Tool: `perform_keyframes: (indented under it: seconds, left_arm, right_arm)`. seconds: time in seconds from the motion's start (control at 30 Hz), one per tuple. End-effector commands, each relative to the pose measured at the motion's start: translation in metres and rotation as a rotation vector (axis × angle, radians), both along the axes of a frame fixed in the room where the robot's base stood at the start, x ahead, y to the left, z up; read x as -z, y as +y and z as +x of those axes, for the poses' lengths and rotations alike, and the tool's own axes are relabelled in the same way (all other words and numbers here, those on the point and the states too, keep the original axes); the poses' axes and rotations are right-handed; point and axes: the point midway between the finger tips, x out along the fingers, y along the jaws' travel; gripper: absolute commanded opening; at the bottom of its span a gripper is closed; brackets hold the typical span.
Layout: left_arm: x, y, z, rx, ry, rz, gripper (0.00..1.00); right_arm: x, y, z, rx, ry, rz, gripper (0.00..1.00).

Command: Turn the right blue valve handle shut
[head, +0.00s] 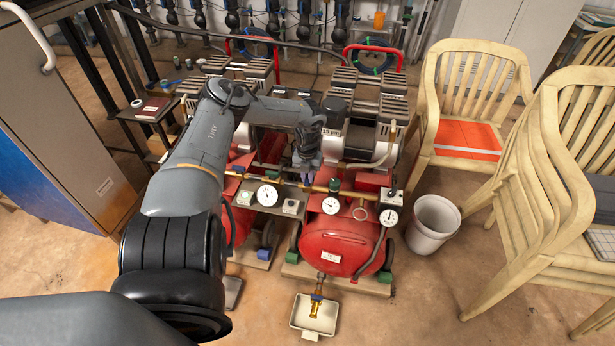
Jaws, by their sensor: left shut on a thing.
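My left arm reaches in from the left to the brass pipe manifold (320,188) above the red tanks. My left gripper (306,180) points down at this pipe and is shut on a small blue valve handle (307,183). The fingers hide most of the handle, so its exact angle cannot be told. Another small blue handle (317,297) sits on the brass drain valve below the right red tank (340,245). My right gripper is not in view.
Several gauges hang along the pipe, among them a white dial (267,195) and another (389,217). A white bucket (433,222) and stacked chairs (545,190) are to the right. A small tray (300,314) lies in front.

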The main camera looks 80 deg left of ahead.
Motion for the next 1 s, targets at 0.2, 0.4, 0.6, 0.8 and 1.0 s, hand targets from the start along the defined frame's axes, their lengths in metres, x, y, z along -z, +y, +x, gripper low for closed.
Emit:
perform_keyframes:
  seconds: [0.2, 0.4, 0.6, 0.8, 1.0]
  left_arm:
    - [0.0014, 0.0003, -0.0006, 0.038, 0.002, 0.002, 0.0]
    - [0.0014, 0.0002, -0.0006, 0.044, 0.001, 0.001, 0.0]
    - [0.0015, 0.0001, -0.0006, 0.044, 0.001, 0.001, 0.0]
    - [0.0011, 0.0001, -0.0005, 0.043, 0.001, 0.001, 0.41]
    - [0.0005, 0.0001, -0.0003, 0.042, 0.001, 0.001, 0.41]
  right_arm:
    - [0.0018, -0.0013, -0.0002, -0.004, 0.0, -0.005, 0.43]
    - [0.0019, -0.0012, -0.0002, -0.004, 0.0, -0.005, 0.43]
    - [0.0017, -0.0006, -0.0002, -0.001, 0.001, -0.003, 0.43]
    - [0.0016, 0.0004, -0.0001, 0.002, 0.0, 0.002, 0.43]
    - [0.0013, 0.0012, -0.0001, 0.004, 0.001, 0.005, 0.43]
